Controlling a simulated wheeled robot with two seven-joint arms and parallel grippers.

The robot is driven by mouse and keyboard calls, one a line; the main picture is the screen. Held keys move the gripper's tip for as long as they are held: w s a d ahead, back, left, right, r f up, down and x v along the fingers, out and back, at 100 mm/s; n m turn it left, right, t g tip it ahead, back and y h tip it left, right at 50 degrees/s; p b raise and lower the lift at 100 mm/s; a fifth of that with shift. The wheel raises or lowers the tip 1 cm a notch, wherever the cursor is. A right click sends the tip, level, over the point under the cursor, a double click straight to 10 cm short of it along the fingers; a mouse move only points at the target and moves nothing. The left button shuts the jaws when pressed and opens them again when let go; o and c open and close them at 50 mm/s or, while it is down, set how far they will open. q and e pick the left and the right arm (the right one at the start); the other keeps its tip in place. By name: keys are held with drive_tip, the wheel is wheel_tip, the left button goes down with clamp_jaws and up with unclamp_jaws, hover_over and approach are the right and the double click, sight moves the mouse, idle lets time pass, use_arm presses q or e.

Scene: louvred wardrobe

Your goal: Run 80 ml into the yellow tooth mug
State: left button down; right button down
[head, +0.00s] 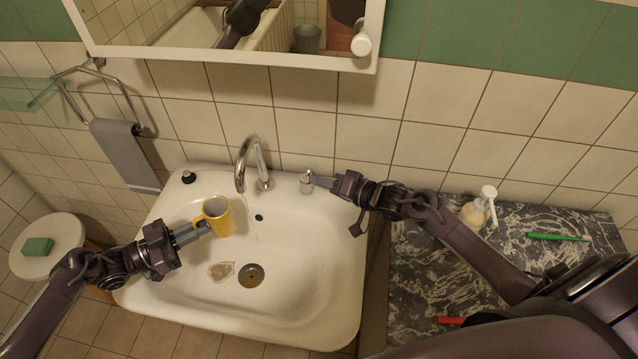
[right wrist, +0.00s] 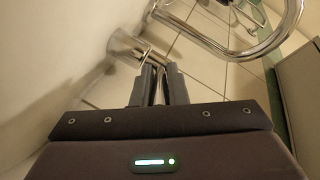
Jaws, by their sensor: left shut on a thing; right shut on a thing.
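The yellow tooth mug (head: 221,222) is upright over the left part of the basin. My left gripper (head: 203,227) is shut on its handle. Its pale inside shows at the top, but I cannot tell any water level. The curved chrome spout (head: 252,150) stands at the back of the basin, with its mouth to the right of the mug and apart from it. My right gripper (head: 313,181) is shut on the chrome tap knob (head: 306,184) right of the spout. The knob shows between the fingertips in the right wrist view (right wrist: 128,48). A faint streak lies below the spout; I cannot tell whether it is water.
The white basin (head: 315,270) has a drain (head: 251,275) and a tan soap patch (head: 221,271). A black stopper (head: 188,177) sits on its back left corner. A marbled counter (head: 420,265) at right holds a soap dispenser (head: 475,212) and a green toothbrush (head: 556,237). A mirror cabinet (head: 240,59) hangs above.

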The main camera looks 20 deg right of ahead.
drive_tip(key=shift+w+d+n+g+y, duration=0.15)
drive_tip(key=shift+d+n+g+y, duration=0.1)
drive_tip(key=shift+n+g+y, duration=0.25)
drive_tip(key=c, duration=1.4)
unclamp_jaws()
drive_tip(key=shift+c, duration=0.2)
wheel_tip(320, 180, up, 10)
drive_tip(key=shift+a+f, duration=0.1)
drive_tip(key=shift+w, duration=0.1)
